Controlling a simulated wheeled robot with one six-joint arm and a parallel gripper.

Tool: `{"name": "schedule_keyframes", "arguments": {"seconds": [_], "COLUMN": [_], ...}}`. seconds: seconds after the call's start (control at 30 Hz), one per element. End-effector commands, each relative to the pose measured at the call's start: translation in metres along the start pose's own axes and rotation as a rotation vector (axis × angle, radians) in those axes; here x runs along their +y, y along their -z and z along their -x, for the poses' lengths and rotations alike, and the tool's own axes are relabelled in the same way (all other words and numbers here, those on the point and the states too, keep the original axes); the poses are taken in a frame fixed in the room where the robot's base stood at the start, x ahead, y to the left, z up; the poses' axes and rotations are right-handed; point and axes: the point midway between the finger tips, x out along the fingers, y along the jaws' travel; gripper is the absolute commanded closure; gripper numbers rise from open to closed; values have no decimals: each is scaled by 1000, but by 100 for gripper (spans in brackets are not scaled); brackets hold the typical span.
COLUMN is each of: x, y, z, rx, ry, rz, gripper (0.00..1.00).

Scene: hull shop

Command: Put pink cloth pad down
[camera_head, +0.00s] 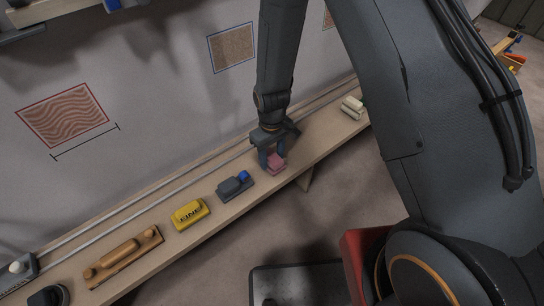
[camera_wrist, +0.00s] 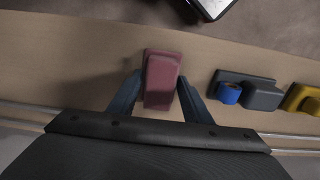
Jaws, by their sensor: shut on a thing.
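The pink cloth pad (camera_head: 277,163) is a small dusky-pink block at my gripper (camera_head: 270,157), over the long wooden shelf (camera_head: 225,188). In the wrist view the pad (camera_wrist: 162,78) sits between the two blue-grey fingers of my gripper (camera_wrist: 160,92), which are shut on its sides. The pad is at or very near the shelf surface; I cannot tell whether it touches. My wrist hides part of the shelf behind it.
A grey block with a blue knob (camera_head: 235,186) lies left of the pad, then a yellow block (camera_head: 190,214) and a wooden tool with knobs (camera_head: 124,257). Cream blocks (camera_head: 352,107) lie to the right. Bare shelf separates them from the pad. Metal rails run along the wall side.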

Motion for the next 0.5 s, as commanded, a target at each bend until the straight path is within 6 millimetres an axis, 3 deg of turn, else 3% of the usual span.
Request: {"name": "schedule_keyframes", "arguments": {"seconds": [0.33, 0.37, 0.43, 0.5], "x": [0, 0, 0, 0], "y": [0, 0, 0, 0], "z": [-4, -4, -3, -3], "rx": [0, 0, 0, 0], "ry": [0, 0, 0, 0], "rz": [0, 0, 0, 0], "gripper": [73, 52, 40, 37]}}
